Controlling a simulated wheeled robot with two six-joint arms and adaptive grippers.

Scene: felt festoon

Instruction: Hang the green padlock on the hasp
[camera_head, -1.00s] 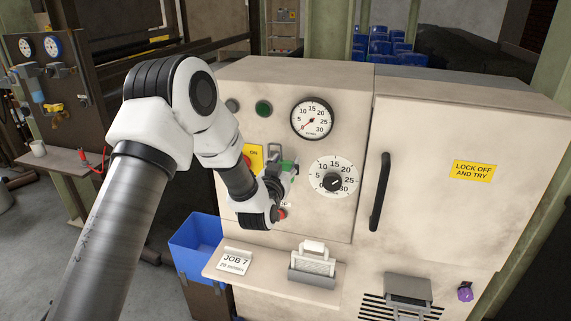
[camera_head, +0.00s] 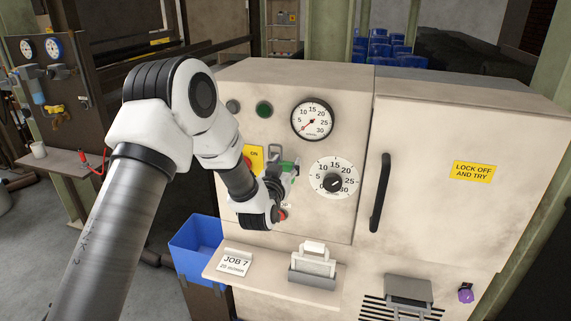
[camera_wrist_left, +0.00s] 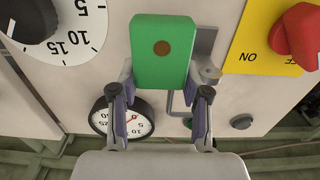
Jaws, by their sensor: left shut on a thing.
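The green padlock (camera_head: 288,167) is at the front of the cream cabinet, between the yellow switch plate and the lower dial. My left gripper (camera_head: 279,181) is shut on it. In the left wrist view the green body (camera_wrist_left: 160,52) stands beyond the fingertips (camera_wrist_left: 160,92), with a finger at each side. A bent grey bar, seemingly its shackle (camera_wrist_left: 172,106), shows below the body. The grey metal hasp (camera_wrist_left: 207,66) is close beside the padlock. I cannot tell whether the shackle passes through it. My right gripper is not in view.
The red switch knob (camera_wrist_left: 297,30) on its yellow plate (camera_wrist_left: 252,38) and the dial (camera_head: 334,178) are close to the gripper. Below, a shelf holds a JOB 7 card (camera_head: 235,262) and a grey holder (camera_head: 313,274). A black door handle (camera_head: 380,193) projects to the right.

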